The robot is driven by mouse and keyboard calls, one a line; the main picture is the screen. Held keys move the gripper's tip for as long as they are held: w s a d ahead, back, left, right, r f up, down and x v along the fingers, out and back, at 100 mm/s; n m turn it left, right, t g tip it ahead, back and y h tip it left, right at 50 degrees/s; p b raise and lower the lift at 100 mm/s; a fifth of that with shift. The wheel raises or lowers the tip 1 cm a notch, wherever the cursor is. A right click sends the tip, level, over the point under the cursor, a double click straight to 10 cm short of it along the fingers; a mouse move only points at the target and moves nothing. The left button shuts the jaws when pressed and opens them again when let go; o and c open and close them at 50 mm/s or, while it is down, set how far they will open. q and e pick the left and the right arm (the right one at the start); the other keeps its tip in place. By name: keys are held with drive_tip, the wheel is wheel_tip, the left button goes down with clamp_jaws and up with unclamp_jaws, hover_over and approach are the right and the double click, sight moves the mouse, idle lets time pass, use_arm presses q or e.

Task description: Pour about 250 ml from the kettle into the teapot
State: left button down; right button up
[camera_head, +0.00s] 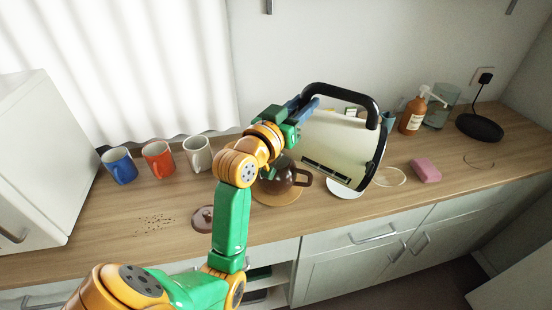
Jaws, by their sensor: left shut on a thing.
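The cream kettle (338,142) with a black handle is held up over the counter, tilted. My left gripper (307,108) is shut on the kettle at its black handle. The brown teapot (284,180) stands on a round wooden mat (277,199) below and left of the kettle. My arm and gripper hide part of the teapot and its opening. I cannot tell whether water is flowing from the kettle. A brown lid (203,218) lies on the counter left of the teapot. My right gripper is not in view.
Blue (121,168), orange (158,160) and white (196,154) mugs stand at the back left. A white disc (343,189) lies under the kettle. A pink sponge (426,170), an amber bottle (411,117) and a black device (480,127) are to the right. Dark crumbs (155,223) lie front left.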

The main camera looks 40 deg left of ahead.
sight(328, 121)
use_arm(q)
drive_tip(key=shift+s+a+r+n+p, duration=0.15)
drive_tip(key=shift+a+n, duration=0.25)
drive_tip(key=shift+a, duration=0.05)
drive_tip(key=shift+s+a+r+n+p, duration=0.1)
drive_tip(key=shift+a+r+n+p, duration=0.05)
drive_tip(key=shift+a+n, duration=0.25)
idle(2.8)
drive_tip(key=d+m, duration=0.1)
drive_tip(key=d+m+b, duration=0.1)
drive_tip(key=d, duration=0.1)
drive_tip(key=w+d+m, duration=0.1)
drive_tip(key=d, duration=0.1)
drive_tip(key=shift+w+d+f, duration=0.1)
drive_tip(key=shift+d+f, duration=0.15)
drive_tip(key=shift+f, duration=0.1)
drive_tip(key=shift+w+d+m, duration=0.25)
drive_tip(key=shift+d+m, duration=0.25)
drive_tip(key=shift+d, duration=0.15)
drive_tip(key=shift+d+f+m+p, duration=0.1)
drive_tip(key=shift+d+m+p, duration=0.15)
drive_tip(key=shift+m+p, duration=0.05)
drive_tip(key=shift+a+f, duration=0.15)
idle(0.3)
